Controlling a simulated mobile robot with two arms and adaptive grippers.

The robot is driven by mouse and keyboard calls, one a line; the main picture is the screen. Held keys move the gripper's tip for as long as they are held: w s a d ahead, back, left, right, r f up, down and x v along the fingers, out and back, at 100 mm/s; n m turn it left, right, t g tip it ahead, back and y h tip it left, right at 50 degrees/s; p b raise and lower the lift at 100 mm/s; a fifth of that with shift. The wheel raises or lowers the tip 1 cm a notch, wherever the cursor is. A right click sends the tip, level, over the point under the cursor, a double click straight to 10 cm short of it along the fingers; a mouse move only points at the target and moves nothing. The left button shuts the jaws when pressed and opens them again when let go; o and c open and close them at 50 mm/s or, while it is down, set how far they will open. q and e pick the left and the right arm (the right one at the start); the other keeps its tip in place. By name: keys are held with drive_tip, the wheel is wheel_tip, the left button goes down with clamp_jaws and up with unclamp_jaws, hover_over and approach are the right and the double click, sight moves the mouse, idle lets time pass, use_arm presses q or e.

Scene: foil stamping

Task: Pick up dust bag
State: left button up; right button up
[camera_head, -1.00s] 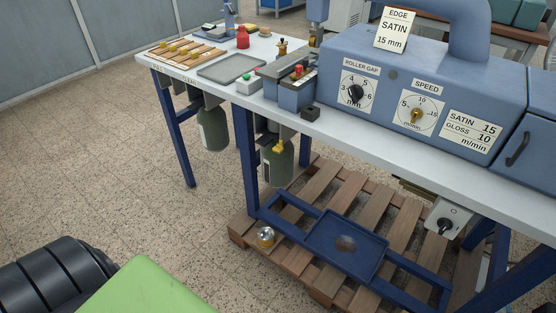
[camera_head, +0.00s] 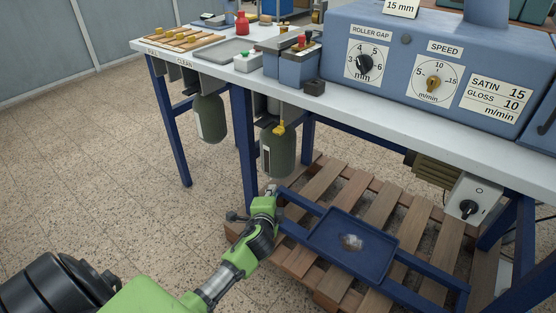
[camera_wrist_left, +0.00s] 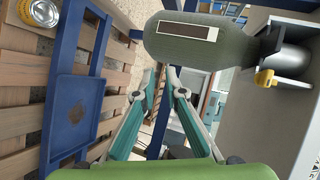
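Two grey-green dust bags hang under the table. The nearer dust bag (camera_head: 278,153) has a pale label and a yellow clamp (camera_head: 279,128) at its neck. The farther dust bag (camera_head: 210,119) hangs to its left. My left gripper (camera_head: 270,190) is just below the nearer bag in the head view. In the left wrist view, the two fingers (camera_wrist_left: 161,72) are apart with nothing between them. A dust bag (camera_wrist_left: 190,52) with its label lies across the top of that view, just beyond the fingertips, and its yellow clamp (camera_wrist_left: 265,77) shows at right. My right gripper is not in view.
A blue tray (camera_head: 380,263) on a blue frame stands over a wooden pallet (camera_head: 320,185). A can (camera_wrist_left: 40,12) shows on the pallet in the wrist view. Blue table legs (camera_head: 245,150) flank the nearer bag. The floor at left is clear.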

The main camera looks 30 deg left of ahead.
sight(267, 125)
use_arm(q)
drive_tip(key=w+a+r+t+y+b, duration=0.2)
drive_tip(key=a+r+t+y, duration=0.1)
drive_tip(key=r, duration=1.3)
drive_tip(key=shift+m, duration=0.3)
drive_tip(key=x, duration=0.3)
drive_tip(key=b+x, duration=0.1)
drive_tip(key=x, duration=0.3)
drive_tip(key=shift+w+a, duration=0.1)
drive_tip(key=shift+a, duration=0.3)
drive_tip(key=shift+x, duration=0.75)
drive_tip(key=b+x, duration=0.1)
drive_tip(key=x, duration=0.3)
drive_tip(key=shift+a+f, duration=0.15)
clamp_jaws()
drive_tip(key=shift+w, duration=0.1)
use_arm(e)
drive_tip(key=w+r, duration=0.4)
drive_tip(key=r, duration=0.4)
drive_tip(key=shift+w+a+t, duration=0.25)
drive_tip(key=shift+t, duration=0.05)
use_arm(q)
drive_tip(key=shift+r, duration=0.25)
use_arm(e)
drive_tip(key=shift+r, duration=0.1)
